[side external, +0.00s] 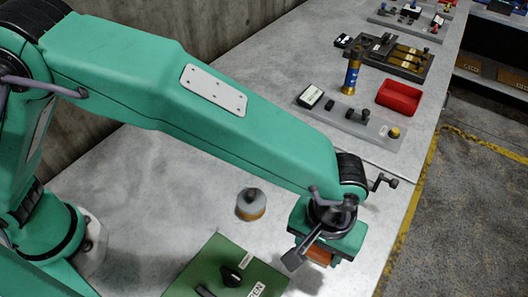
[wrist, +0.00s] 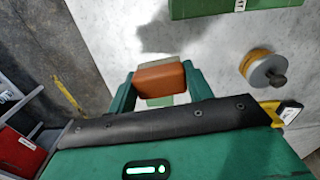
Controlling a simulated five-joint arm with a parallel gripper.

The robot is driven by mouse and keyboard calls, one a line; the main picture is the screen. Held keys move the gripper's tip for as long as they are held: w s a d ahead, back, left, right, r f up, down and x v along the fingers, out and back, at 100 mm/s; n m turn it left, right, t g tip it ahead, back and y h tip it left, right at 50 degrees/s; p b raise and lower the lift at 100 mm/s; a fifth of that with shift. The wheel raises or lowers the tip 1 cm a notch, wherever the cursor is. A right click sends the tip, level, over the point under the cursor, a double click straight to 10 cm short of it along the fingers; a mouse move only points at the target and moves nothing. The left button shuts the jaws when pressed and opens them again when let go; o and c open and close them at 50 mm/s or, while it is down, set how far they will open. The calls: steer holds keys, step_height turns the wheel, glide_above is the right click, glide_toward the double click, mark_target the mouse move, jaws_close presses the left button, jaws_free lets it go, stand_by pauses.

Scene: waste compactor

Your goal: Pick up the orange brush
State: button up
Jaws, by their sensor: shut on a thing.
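The orange brush (wrist: 160,79) is a small block with a tan-grey strip along its far edge. In the wrist view it sits between the two green fingers of my gripper (wrist: 159,90), which is shut on it. In the side view my gripper (side external: 322,250) points down near the front edge of the table. Only a small part of the brush (side external: 319,256) shows under it there. I cannot tell whether the brush touches the table.
A green unit with a black knob (side external: 222,262) stands left of my gripper. A round grey-and-orange piece (side external: 251,206) stands behind it. A red tray (side external: 399,97), a blue cylinder (side external: 351,75) and a grey control panel (side external: 358,124) are farther back. Bare tabletop lies between.

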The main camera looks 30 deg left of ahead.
steer(key=shift+r, duration=1.55)
steer(key=o, duration=0.4)
steer(key=c, duration=0.3)
steer(key=shift+w+r, duration=0.1)
steer(key=shift+w, duration=0.5)
steer(key=w+a+r+n, duration=0.2)
steer(key=w+n, duration=0.2)
steer(key=w, duration=0.6)
steer(key=w+a+r+n, duration=0.3)
steer(key=w+n, duration=0.2)
steer(key=w, duration=0.5)
steer(key=shift+a+r, duration=0.25)
steer(key=shift+a, duration=0.05)
